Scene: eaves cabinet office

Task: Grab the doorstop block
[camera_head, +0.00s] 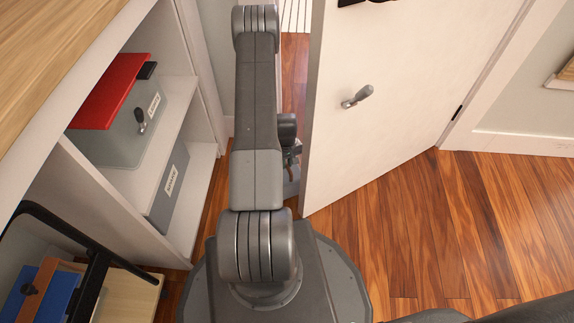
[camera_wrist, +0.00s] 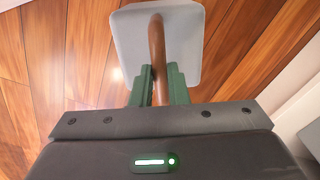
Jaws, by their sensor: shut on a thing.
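The doorstop block (camera_wrist: 186,36) is pale grey with a brown upright handle (camera_wrist: 157,45) in the wrist view. My gripper (camera_wrist: 160,78) has green fingers, one on each side of the handle, and is shut on it. In the head view the block (camera_head: 291,188) shows only as a small grey piece beside the bottom edge of the white door, mostly hidden by my arm. My gripper (camera_head: 291,158) is partly hidden there too. I cannot tell whether the block touches the floor.
The white door (camera_head: 400,90) with a lever handle stands ajar just right of my arm. A white shelf (camera_head: 185,105) on the left holds a red-lidded grey box (camera_head: 115,125) and a grey binder-like box (camera_head: 168,190). Wooden floor (camera_head: 400,240) is clear at right.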

